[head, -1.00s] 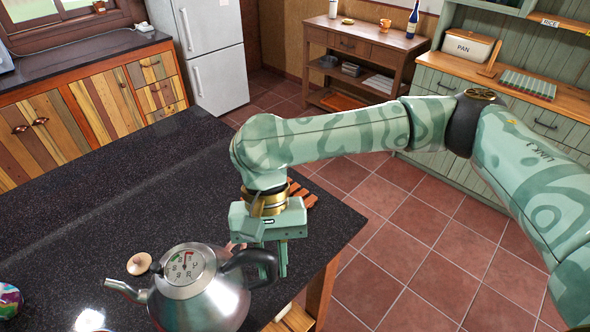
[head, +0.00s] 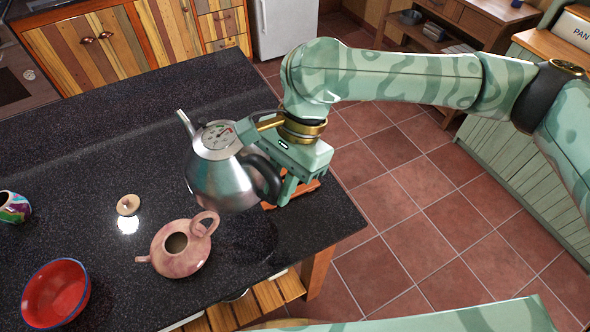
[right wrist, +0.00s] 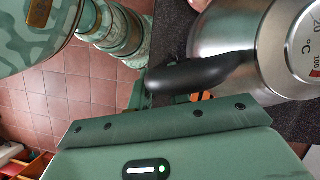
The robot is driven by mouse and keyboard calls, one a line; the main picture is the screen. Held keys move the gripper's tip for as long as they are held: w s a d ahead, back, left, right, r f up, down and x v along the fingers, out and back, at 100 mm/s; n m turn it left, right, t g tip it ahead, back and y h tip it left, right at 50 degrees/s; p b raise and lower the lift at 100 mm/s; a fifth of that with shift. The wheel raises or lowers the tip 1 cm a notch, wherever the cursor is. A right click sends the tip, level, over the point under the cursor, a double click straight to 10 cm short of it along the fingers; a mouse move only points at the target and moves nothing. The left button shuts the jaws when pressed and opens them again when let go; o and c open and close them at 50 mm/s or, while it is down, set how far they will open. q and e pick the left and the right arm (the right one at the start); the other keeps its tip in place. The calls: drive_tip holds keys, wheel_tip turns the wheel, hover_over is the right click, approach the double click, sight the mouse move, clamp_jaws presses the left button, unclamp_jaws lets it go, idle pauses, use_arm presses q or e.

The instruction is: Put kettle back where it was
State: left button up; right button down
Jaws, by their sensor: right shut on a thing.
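The kettle (head: 222,177) is silver metal with a black handle and a temperature dial on top. It is held above the dark countertop, tilted, with its spout toward the upper left. My right gripper (head: 287,188) is shut on its black handle. The right wrist view shows the handle (right wrist: 190,76) and part of the kettle's body (right wrist: 235,40) beside the gripper. The gripper's fingertips are mostly hidden there. My left gripper is not in view.
A pink teapot (head: 180,250) stands lidless below the kettle, near a small round lid (head: 128,205). A red bowl (head: 55,293) and a colourful cup (head: 14,207) are at the left. An orange slatted item lies partly hidden behind the gripper. The upper left countertop (head: 90,130) is clear.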

drive_tip(key=w+d+f+b, duration=0.5)
drive_tip(key=w+d+f, duration=0.4)
drive_tip(key=f, duration=0.3)
drive_tip(key=shift+w+d+f+b, duration=0.25)
drive_tip(key=shift+w+f+b, duration=0.1)
drive_tip(key=shift+w+b, duration=0.05)
drive_tip(key=c, duration=1.3)
unclamp_jaws()
drive_tip(key=shift+f, duration=0.15)
drive_tip(key=shift+s, duration=0.1)
